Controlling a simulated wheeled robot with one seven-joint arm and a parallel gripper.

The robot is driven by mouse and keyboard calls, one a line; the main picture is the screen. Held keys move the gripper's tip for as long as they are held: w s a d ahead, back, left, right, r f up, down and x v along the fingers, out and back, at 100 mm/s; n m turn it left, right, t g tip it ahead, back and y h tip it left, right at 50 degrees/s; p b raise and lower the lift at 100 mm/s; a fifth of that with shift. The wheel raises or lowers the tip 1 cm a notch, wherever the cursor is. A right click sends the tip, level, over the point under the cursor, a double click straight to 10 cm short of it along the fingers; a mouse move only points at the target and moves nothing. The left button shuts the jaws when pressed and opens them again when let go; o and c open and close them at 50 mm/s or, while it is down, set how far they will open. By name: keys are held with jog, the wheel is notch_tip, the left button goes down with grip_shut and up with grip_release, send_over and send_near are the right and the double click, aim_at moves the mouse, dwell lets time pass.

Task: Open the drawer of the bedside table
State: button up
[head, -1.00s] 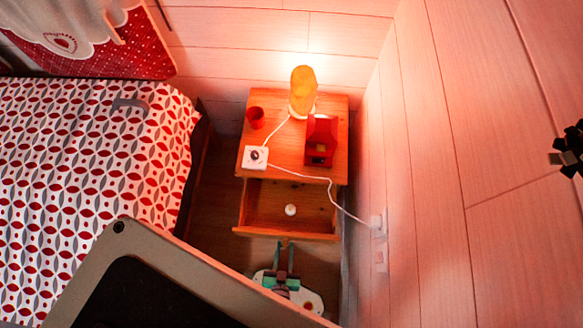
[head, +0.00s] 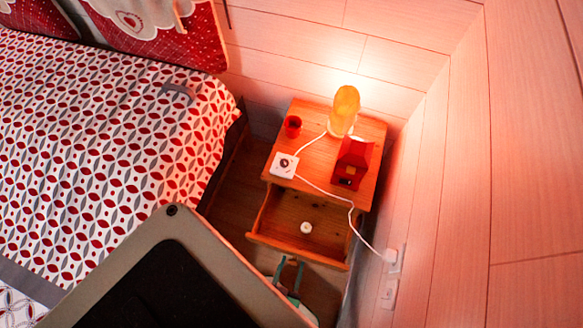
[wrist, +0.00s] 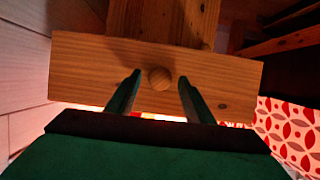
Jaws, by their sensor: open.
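The wooden bedside table (head: 316,160) stands in the corner beside the bed. Its drawer (head: 290,212) is pulled well out in the head view, with the inside showing and a small white round thing (head: 306,227) in it. In the wrist view the drawer front (wrist: 85,70) faces me, with a round wooden knob (wrist: 160,78) at its middle. My gripper (wrist: 158,92) is open and empty, its green fingers on either side of the knob's line; I cannot tell if they touch it. In the head view my gripper (head: 289,267) is just in front of the drawer, partly hidden.
A lit lamp (head: 345,108), a red cup (head: 292,126), a red object (head: 353,163) and a white socket block (head: 284,165) stand on the tabletop. A white cable runs past the drawer to the wall outlet. The bed (head: 110,130) is left; the wall is close right.

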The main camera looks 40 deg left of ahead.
jog(key=v, duration=1)
jog(key=shift+s+r, duration=0.2)
jog(key=shift+s, duration=0.1)
jog(key=shift+d+r, duration=0.1)
jog(key=w+d+r+m+t+h, duration=0.1)
jog(key=w+r, duration=0.3)
jog(key=r, duration=0.7)
jog(key=w+d+r+m+t+h, duration=0.1)
jog(key=w+r, duration=0.3)
jog(key=r, duration=0.8)
jog(key=w+d+r+m+h, duration=0.2)
jog(key=w+r+h, duration=0.1)
jog(key=r, duration=0.8)
jog(key=shift+w+d+r+m+t, duration=0.3)
jog(key=shift+w+d+t, duration=0.1)
jog(key=shift+w, duration=0.1)
